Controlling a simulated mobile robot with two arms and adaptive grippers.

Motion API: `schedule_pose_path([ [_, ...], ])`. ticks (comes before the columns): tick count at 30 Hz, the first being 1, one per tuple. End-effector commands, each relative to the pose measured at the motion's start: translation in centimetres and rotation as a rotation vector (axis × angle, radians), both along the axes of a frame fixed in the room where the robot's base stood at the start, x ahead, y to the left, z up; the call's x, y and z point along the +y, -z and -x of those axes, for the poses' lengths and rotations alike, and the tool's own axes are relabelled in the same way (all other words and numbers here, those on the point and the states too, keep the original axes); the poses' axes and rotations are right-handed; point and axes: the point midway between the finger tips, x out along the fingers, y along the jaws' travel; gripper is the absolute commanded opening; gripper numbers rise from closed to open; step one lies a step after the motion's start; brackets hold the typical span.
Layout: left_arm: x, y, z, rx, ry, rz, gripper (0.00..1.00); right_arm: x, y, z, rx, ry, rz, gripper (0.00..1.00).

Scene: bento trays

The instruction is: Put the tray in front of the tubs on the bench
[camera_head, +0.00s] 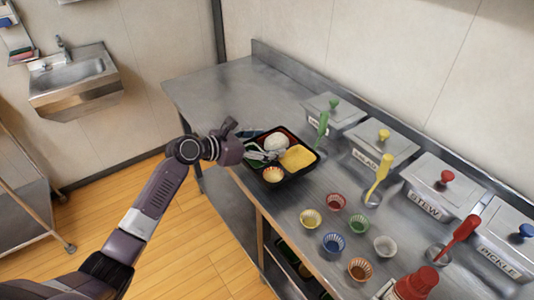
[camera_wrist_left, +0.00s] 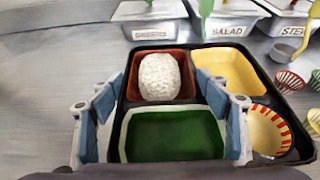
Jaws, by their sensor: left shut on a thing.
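The black bento tray (camera_head: 298,174) is at the front edge of the steel bench, left of the small cups. In the left wrist view the tray (camera_wrist_left: 232,45) shows white rice in a red compartment, a yellow compartment, an empty-looking green one and a striped cup. My left gripper (camera_head: 252,150) is shut on the tray; in the wrist view its two fingers (camera_wrist_left: 168,112) lie either side of the green compartment. I cannot tell whether the tray touches the bench. The lidded steel tubs (camera_head: 378,150) stand in a row along the wall. My right gripper is out of view.
Small coloured cups (camera_head: 333,243) stand on the bench (camera_head: 215,88) right of the tray. Green, yellow and red ladles (camera_head: 380,178) stand before the tubs. The bench's far left end is clear.

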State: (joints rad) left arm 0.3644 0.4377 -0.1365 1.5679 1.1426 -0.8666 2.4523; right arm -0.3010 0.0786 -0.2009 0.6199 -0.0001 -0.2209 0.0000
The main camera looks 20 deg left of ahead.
Motion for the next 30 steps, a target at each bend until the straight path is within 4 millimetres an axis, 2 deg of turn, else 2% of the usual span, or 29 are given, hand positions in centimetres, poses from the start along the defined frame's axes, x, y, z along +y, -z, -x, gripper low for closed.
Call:
schedule_pose_path([
  [3,-0.1,2.2,0.1,0.004,0.001,0.002,0.40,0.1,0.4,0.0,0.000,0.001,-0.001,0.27],
  [6,-0.1,3.4,0.0,0.003,0.001,0.002,0.40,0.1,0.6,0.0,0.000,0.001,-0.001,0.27],
  [19,0.0,4.0,0.0,0.001,0.000,0.001,0.40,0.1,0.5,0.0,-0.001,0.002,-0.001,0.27],
  [20,0.0,4.0,0.0,0.002,0.001,-0.001,0.73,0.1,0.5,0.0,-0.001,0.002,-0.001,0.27],
  [21,0.0,4.0,0.0,0.002,0.001,-0.001,0.77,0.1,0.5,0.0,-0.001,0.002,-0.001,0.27],
  [24,0.0,4.0,0.1,0.002,0.001,-0.001,0.87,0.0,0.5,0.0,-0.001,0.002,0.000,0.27],
  [30,0.0,4.0,0.0,0.002,0.001,-0.001,0.87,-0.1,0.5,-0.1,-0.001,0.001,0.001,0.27],
])
